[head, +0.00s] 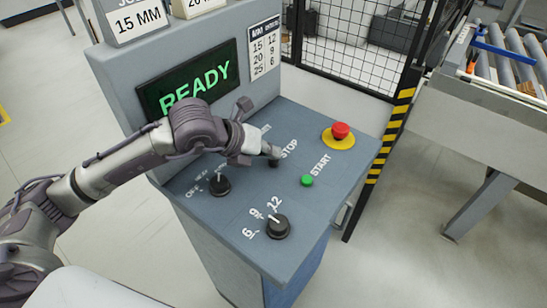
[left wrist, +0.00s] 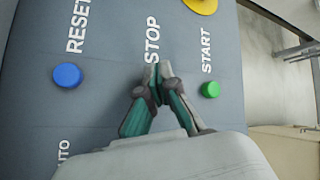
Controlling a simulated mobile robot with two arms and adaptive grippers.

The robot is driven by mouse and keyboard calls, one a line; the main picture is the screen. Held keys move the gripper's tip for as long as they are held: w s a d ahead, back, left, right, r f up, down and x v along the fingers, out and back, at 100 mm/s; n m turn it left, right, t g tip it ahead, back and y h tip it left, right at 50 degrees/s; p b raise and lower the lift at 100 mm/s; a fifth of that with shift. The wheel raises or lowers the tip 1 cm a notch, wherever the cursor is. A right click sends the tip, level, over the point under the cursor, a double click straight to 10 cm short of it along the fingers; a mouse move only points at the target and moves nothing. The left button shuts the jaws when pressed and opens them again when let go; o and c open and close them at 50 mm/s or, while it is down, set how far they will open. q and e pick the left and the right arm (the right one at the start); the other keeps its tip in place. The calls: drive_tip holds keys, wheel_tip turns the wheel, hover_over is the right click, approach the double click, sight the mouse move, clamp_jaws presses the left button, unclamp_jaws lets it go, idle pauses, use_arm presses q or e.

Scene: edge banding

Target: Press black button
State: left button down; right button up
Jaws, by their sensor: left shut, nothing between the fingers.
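The black button (head: 274,163) sits by the STOP label on the sloped grey-blue control panel (head: 330,205). My left gripper (head: 270,151) is shut and empty, its fingertips right over the black button and partly covering it. In the left wrist view the closed fingertips (left wrist: 159,70) lie just below the word STOP and hide the button. I cannot tell whether they touch it or whether it is pressed in. My right gripper is not in view.
A green START button (head: 307,180) and a red mushroom button (head: 341,131) lie to the right. A blue RESET button (left wrist: 67,75) is on the left. Two black knobs (head: 219,184) (head: 278,226) stand nearer. The screen (head: 188,80) reads READY.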

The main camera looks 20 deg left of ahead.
sight(270, 161)
use_arm(q)
drive_tip(key=shift+r, duration=0.55)
drive_tip(key=shift+r+p, duration=1.5)
drive_tip(key=shift+r, duration=1.05)
drive_tip(key=shift+f, duration=0.1)
